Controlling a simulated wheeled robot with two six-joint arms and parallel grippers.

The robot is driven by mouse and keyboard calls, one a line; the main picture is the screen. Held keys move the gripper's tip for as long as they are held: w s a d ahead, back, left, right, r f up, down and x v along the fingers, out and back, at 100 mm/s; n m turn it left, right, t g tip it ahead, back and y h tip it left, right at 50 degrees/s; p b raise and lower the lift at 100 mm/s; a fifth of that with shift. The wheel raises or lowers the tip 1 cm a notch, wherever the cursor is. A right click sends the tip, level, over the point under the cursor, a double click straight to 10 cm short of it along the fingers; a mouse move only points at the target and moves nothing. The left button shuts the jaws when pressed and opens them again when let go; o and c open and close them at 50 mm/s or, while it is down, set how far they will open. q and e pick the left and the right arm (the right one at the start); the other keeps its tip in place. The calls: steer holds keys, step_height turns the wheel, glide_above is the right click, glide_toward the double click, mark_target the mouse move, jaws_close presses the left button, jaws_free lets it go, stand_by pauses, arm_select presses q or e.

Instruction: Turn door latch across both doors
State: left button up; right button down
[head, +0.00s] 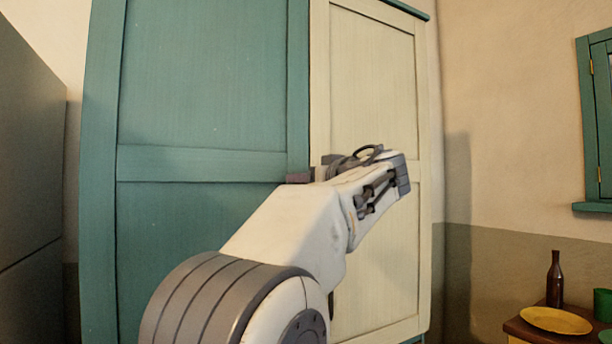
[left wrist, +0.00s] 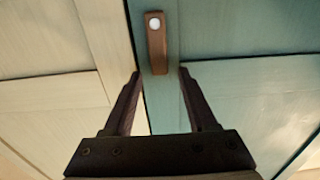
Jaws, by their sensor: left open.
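A tall cabinet has a teal left door (head: 205,90) and a cream right door (head: 372,75). In the left wrist view the sides are swapped: the cream door (left wrist: 45,40) is left and the teal door (left wrist: 255,100) right. There a brown latch (left wrist: 157,45) with a white pivot spot lies along the teal door's edge, lengthwise with the seam, not across the cream door. My left gripper (left wrist: 159,74) is open, its fingertips on either side of the latch's free end. In the head view the left gripper (head: 308,172) is at the seam; I cannot make out the latch there.
A grey cabinet (head: 28,180) stands at the far left. A low wooden table (head: 540,332) at lower right holds a brown bottle (head: 555,280) and a yellow plate (head: 556,320). A teal window frame (head: 592,207) is on the right wall. The doors' front is otherwise clear.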

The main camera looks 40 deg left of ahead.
arm_select(q)
steer(key=shift+w+a, duration=0.1)
steer(key=shift+a, duration=0.15)
jaws_close()
